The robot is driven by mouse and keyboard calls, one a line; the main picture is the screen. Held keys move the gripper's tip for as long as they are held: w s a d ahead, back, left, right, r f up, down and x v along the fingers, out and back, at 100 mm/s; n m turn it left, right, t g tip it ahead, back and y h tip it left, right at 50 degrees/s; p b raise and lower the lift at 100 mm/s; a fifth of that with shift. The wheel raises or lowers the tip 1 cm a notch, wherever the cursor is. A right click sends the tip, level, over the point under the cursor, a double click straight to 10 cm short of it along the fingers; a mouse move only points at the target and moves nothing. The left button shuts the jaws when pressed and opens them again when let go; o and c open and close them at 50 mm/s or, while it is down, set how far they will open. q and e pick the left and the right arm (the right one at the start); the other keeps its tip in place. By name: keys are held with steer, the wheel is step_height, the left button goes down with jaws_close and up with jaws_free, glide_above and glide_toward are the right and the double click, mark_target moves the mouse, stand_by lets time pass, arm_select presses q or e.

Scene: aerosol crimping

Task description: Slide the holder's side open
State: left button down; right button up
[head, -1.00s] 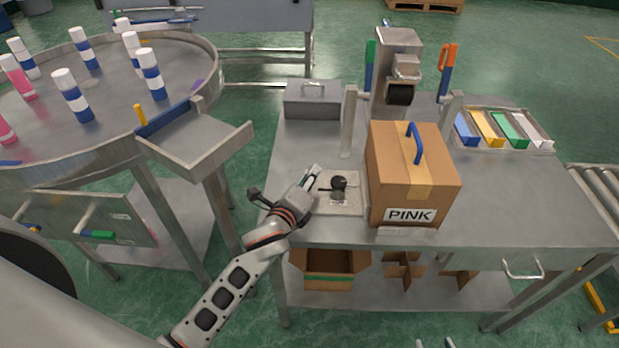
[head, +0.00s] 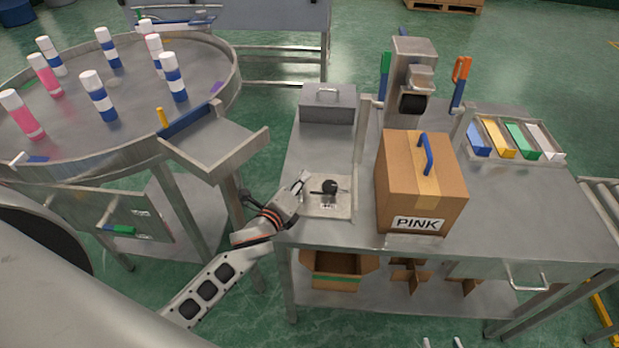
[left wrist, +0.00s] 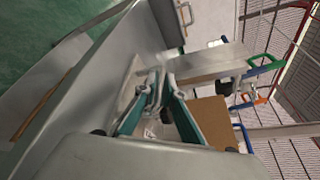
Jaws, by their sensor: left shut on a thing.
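The holder's left side (head: 318,208) is a flat pale metal plate with a black knob (head: 330,186) on top. It lies on the table left of the cardboard box marked PINK (head: 420,185), with a gap between them. My left gripper (head: 301,181) is at the plate's left edge, beside the knob, and is shut on part of this side. In the left wrist view its teal-edged fingers (left wrist: 159,88) come together near the plate; the exact part between them is hard to make out. My right gripper is in neither view.
A grey metal box (head: 328,105) stands behind the plate. A press-like machine (head: 412,80) stands at the back, and a tray of coloured bins (head: 512,138) is at right. A round table (head: 130,130) with several bottles and a chute (head: 212,145) are at left.

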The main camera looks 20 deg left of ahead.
arm_select(q)
steer(key=shift+a+f, duration=0.1)
steer(key=shift+a, duration=0.15)
steer(key=c, duration=2.1)
jaws_free()
steer(key=shift+s, duration=0.1)
steer(key=shift+c, duration=0.2)
steer(key=shift+s, duration=0.4)
steer(key=v, duration=1.1)
steer(key=shift+r, duration=0.2)
